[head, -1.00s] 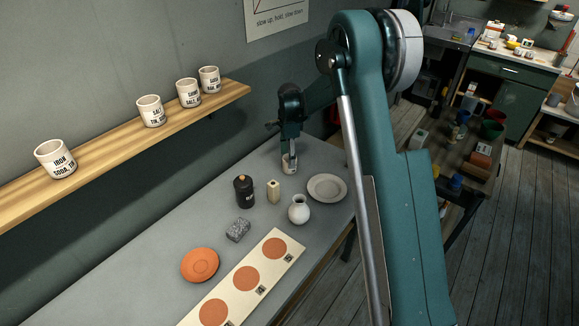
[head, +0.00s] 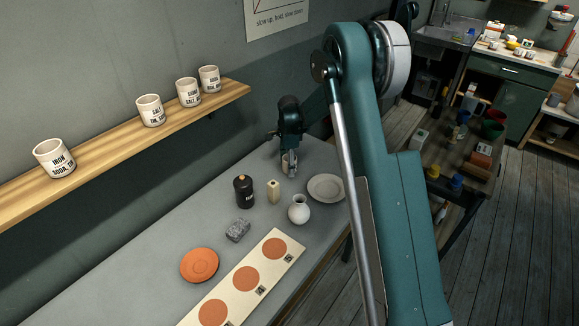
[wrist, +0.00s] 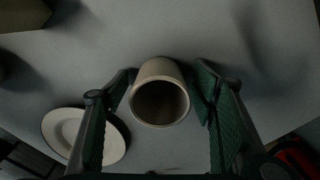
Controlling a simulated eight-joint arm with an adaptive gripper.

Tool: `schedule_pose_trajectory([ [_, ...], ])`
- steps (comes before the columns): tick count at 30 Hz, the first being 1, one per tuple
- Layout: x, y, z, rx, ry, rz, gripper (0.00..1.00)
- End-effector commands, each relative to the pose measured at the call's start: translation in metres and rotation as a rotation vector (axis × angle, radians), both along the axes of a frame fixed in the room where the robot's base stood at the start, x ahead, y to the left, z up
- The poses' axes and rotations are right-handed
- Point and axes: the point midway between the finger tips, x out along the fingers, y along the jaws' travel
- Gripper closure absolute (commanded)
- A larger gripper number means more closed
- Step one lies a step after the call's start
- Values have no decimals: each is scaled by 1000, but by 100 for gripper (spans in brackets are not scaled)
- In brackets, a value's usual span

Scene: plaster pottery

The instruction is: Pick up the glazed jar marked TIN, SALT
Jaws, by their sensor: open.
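A pale jar (wrist: 160,96) stands between the two fingers of my gripper (wrist: 167,80) in the wrist view, its dark open mouth facing the camera. My gripper (head: 289,165) is open around it at the far end of the grey table, with a small gap at each finger. In the head view the gripper largely hides this jar. No marking shows on it, so I cannot tell whether it reads TIN, SALT. A shelf jar (head: 150,110) has small lettering that seems to include SALT and TIN.
A white plate (head: 326,188), a white vase (head: 299,209), a dark canister (head: 244,191), a beige block (head: 273,190) and a grey stone block (head: 237,230) stand nearby. An orange dish (head: 199,265) and a board with orange discs (head: 261,262) lie closer. More jars line the wooden shelf (head: 110,142).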

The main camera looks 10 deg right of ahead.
Motion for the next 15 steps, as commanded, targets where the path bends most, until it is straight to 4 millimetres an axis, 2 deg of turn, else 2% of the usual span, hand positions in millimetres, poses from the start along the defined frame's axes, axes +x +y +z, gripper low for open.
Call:
schedule_pose_trajectory([
  [4,0,0,0,0,0,0,46],
  [11,0,0,0,0,0,0,75],
  [15,0,0,0,0,0,0,75],
])
